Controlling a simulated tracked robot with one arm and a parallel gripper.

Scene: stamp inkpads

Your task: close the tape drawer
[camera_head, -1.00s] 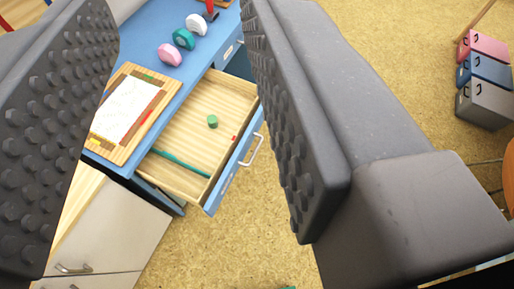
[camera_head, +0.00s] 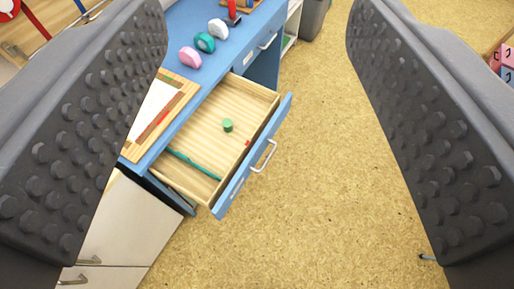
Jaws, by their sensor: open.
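The open drawer (camera_head: 221,136) has a wooden inside and a blue front (camera_head: 262,150) with a pale metal handle (camera_head: 265,156). It sticks out from the blue desk (camera_head: 241,44). Inside it lie a small green cylinder (camera_head: 228,125), a tiny red piece (camera_head: 248,143) and a thin teal strip (camera_head: 193,164). My gripper (camera_head: 255,120) is open, with one dark studded finger at each side of the view. Nothing is between the fingers. The drawer shows beyond them, and I see no contact.
On the desk top are pink (camera_head: 190,57), teal (camera_head: 205,43) and white (camera_head: 218,28) tape dispensers and a wooden tray (camera_head: 184,88) with paper. A second closed drawer (camera_head: 268,41) sits further back. A pale cabinet (camera_head: 125,225) stands at lower left. The cork-coloured floor (camera_head: 330,190) is clear at right.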

